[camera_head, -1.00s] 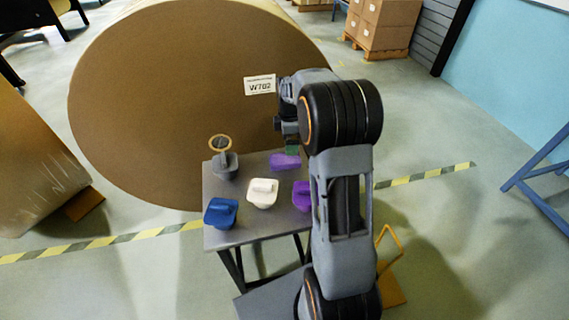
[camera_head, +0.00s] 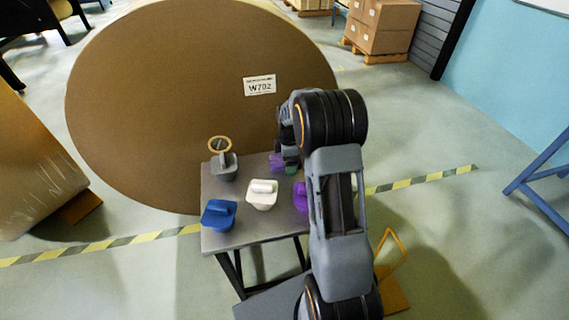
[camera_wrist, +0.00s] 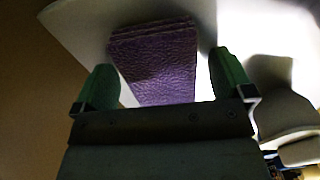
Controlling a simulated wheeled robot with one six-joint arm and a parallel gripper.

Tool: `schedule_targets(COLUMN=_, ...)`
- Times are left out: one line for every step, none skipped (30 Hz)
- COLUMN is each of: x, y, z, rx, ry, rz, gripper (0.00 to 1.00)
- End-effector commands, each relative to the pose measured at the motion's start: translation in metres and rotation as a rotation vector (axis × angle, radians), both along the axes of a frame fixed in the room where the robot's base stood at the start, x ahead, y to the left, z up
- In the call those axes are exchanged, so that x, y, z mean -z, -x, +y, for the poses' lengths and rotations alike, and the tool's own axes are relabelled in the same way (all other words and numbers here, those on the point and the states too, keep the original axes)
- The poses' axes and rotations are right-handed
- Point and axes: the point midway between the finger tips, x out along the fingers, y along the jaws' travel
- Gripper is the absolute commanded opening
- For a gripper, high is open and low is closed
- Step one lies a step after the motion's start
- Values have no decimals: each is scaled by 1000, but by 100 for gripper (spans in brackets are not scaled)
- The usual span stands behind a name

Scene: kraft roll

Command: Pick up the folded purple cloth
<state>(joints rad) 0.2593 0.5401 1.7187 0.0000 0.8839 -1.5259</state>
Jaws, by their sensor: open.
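The folded purple cloth (camera_wrist: 158,62) lies flat on the grey table, and its stacked layers show in the wrist view. In the head view the cloth (camera_head: 275,161) is at the table's far right corner, partly hidden by my gripper (camera_head: 289,168). In the wrist view my gripper (camera_wrist: 165,85) is open, with one green fingertip on each side of the cloth. The fingers look apart from the cloth, with a narrow gap at the right finger. I cannot tell how far the fingertips are above the table.
A large kraft roll (camera_head: 180,100) stands close behind the table.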

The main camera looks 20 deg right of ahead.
Motion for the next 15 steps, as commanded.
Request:
schedule_targets(x=0, y=0, z=0, rx=0, ry=0, rz=-1, gripper=99)
schedule_targets(x=0, y=0, z=0, rx=0, ry=0, rz=-1, gripper=99)
schedule_targets(x=0, y=0, z=0, rx=0, ry=0, rz=-1, gripper=99)
schedule_targets(x=-1, y=0, z=0, rx=0, ry=0, rz=-1, gripper=99)
schedule_targets(x=-1, y=0, z=0, rx=0, ry=0, rz=-1, gripper=99)
schedule_targets(x=-1, y=0, z=0, rx=0, ry=0, rz=-1, gripper=95)
schedule_targets(x=-1, y=0, z=0, rx=0, ry=0, rz=-1, gripper=92)
schedule_targets(x=-1, y=0, z=0, rx=0, ry=0, rz=-1, gripper=89)
schedule_targets(x=-1, y=0, z=0, rx=0, ry=0, rz=-1, gripper=86)
schedule_targets(x=-1, y=0, z=0, rx=0, ry=0, rz=-1, gripper=83)
schedule_targets(x=-1, y=0, z=0, rx=0, ry=0, rz=-1, gripper=80)
schedule_targets(x=-1, y=0, z=0, rx=0, ry=0, rz=-1, gripper=76)
schedule_targets(x=-1, y=0, z=0, rx=0, ry=0, rz=-1, gripper=73)
schedule_targets(x=-1, y=0, z=0, rx=0, ry=0, rz=-1, gripper=70)
schedule_targets(x=-1, y=0, z=0, rx=0, ry=0, rz=-1, gripper=66)
